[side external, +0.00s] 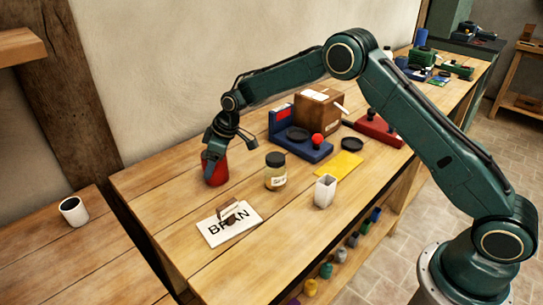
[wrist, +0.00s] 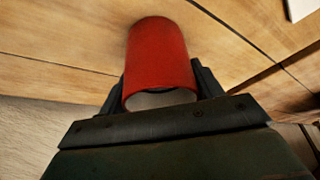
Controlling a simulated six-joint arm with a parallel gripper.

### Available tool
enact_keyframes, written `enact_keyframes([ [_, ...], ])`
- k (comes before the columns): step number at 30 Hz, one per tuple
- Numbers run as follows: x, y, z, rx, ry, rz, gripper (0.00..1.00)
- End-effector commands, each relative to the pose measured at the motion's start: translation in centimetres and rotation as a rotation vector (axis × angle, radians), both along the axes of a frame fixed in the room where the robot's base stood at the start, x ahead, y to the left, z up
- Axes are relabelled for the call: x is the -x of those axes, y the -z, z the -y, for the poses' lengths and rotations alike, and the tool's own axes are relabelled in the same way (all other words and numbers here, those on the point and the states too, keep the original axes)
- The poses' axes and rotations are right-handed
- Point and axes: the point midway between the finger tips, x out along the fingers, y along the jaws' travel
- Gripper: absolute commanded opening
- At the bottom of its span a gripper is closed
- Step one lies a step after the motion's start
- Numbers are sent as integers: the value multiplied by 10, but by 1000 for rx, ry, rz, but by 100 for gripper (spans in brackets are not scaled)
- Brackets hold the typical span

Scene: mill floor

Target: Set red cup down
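The red cup (side external: 215,171) is upright at the far left part of the wooden workbench, with its base at or very near the bench top; I cannot tell whether it touches. My gripper (side external: 213,155) reaches down on it from above. In the wrist view the red cup (wrist: 160,55) sits between the two fingers of my gripper (wrist: 160,78), one against each side. Its pale rim faces the camera and its far end is toward the planks.
A jar (side external: 276,172), a white square cup (side external: 325,190) and a BRAN card (side external: 229,223) with a brown clip-like object stand nearby. A blue scale (side external: 300,146), brown box (side external: 319,111) and yellow sheet (side external: 338,165) lie behind. A white mug (side external: 74,210) is on the left table.

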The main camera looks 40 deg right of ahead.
Motion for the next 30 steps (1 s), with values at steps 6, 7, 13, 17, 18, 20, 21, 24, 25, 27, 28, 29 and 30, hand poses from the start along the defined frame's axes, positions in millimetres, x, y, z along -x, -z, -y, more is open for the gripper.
enact_keyframes([
  [6, 0, 0, 0, 1, 0, -1, 84],
  [7, 0, 0, 0, 1, 0, -1, 84],
  [13, 0, -1, 0, 0, 0, 0, 84],
  [17, 1, -6, 1, 0, 0, 0, 84],
  [18, 1, -8, 1, 0, 0, 0, 84],
  [20, 2, -13, 2, 0, 0, 1, 84],
  [21, 3, -17, 3, -1, 0, 2, 84],
  [24, 7, -28, 6, -1, 0, 2, 84],
  [25, 8, -31, 7, 0, 0, 1, 84],
  [27, 11, -41, 10, 0, 1, 3, 84],
  [28, 12, -46, 12, -1, 1, 3, 84],
  [29, 14, -50, 13, 0, 2, 2, 84],
  [30, 16, -56, 15, 0, 2, 2, 84],
])
